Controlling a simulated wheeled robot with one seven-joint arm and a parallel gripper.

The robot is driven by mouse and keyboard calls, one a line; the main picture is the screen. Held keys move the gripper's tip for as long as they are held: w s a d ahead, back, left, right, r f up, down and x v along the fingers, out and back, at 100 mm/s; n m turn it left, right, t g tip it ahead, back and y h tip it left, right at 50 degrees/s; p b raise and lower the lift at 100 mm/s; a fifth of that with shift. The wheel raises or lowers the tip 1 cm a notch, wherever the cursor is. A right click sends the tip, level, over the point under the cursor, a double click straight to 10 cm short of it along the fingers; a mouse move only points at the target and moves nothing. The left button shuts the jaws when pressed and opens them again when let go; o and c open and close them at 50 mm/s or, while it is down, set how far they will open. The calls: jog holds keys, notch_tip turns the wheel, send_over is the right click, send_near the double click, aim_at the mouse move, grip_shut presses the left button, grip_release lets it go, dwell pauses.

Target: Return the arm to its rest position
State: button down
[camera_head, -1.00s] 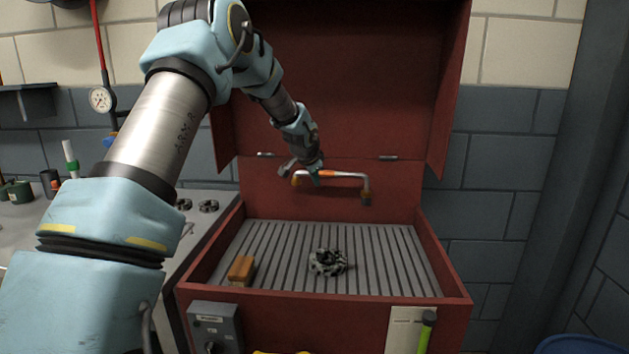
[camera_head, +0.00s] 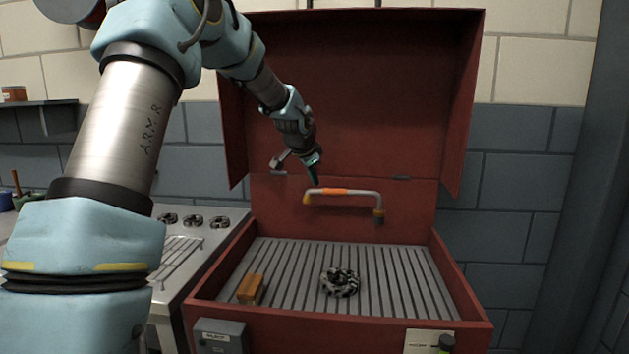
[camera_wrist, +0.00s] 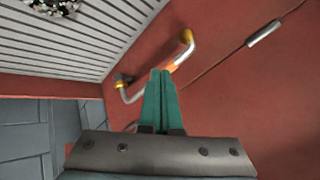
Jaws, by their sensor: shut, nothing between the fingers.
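My arm reaches from the left over the red cabinet. My gripper (camera_head: 316,181) is in front of the cabinet's back wall, just above the left part of a bent pipe spout with an orange sleeve (camera_head: 333,191). In the wrist view the gripper's green fingers (camera_wrist: 160,78) are together with nothing between them, and they overlap the spout (camera_wrist: 133,97) in the picture. I cannot tell whether they touch it. A black and grey patterned ring-shaped part (camera_head: 340,282) lies on the slatted grate, well below and apart from my gripper.
The red cabinet (camera_head: 455,272) has a raised lid (camera_head: 360,90) behind my arm. An orange-brown block (camera_head: 250,289) lies at the grate's left. A side bench (camera_head: 183,285) at left carries several dark rings (camera_head: 192,221). The grate's right side is clear.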

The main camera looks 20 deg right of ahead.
jog(key=s+a+f+n+g+y, duration=0.15)
jog(key=s+a+f+n, duration=0.35)
jog(key=a, duration=0.6)
jog(key=s+a+f+n+g+y, duration=0.1)
jog(key=s+a+f+n+y, duration=0.15)
jog(key=s+a, duration=0.65)
jog(key=s+a+f+n+g, duration=0.1)
jog(key=s+a+n, duration=0.2)
jog(key=s+a, duration=0.3)
jog(key=s+a+f+n+g, duration=0.1)
jog(key=s+a+f+n, duration=0.1)
jog(key=s+a+n, duration=0.2)
jog(key=s+a, duration=0.3)
jog(key=s, duration=0.2)
jog(key=shift+s+f, duration=0.25)
jog(key=shift+s, duration=0.15)
